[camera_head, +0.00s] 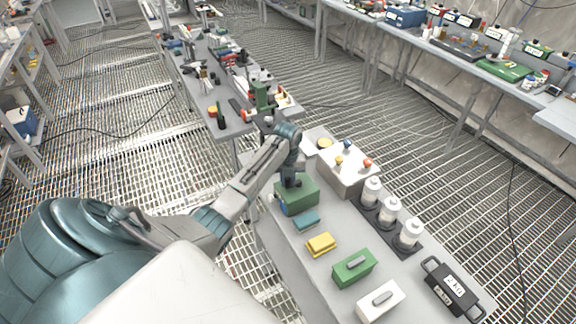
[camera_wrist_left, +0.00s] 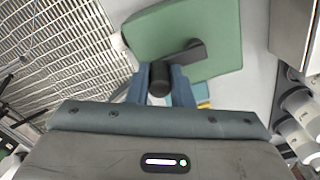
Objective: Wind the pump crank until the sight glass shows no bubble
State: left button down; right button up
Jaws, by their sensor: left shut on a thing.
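The pump is a green box (camera_head: 298,194) on the grey bench in front of me. It fills the upper middle of the left wrist view (camera_wrist_left: 190,25). Its black crank arm (camera_wrist_left: 188,53) lies flat over the green top and ends in an upright black handle (camera_wrist_left: 160,78). My left gripper (camera_head: 290,180) is above the pump; in the left wrist view its blue fingers (camera_wrist_left: 158,88) are closed around the handle. A small pale part (camera_wrist_left: 118,43) sits at the pump's left edge; I cannot tell whether it is the sight glass or see any bubble. My right gripper is not in view.
Nearby on the bench (camera_head: 283,243) are a teal block (camera_head: 306,219), a yellow block (camera_head: 321,245), a green handled block (camera_head: 354,268) and a white one (camera_head: 381,301). A pale box with coloured knobs (camera_head: 345,176) and white bottles (camera_head: 389,212) stand to the right.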

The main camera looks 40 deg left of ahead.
pick_arm(q)
jog(key=c, duration=1.3)
grip_release()
notch_tip(320, 180, up, 10)
jog(key=b, duration=0.3)
jog(key=shift+f+b, duration=0.25)
jog(key=shift+b, duration=0.1)
jog(key=shift+r, duration=0.65)
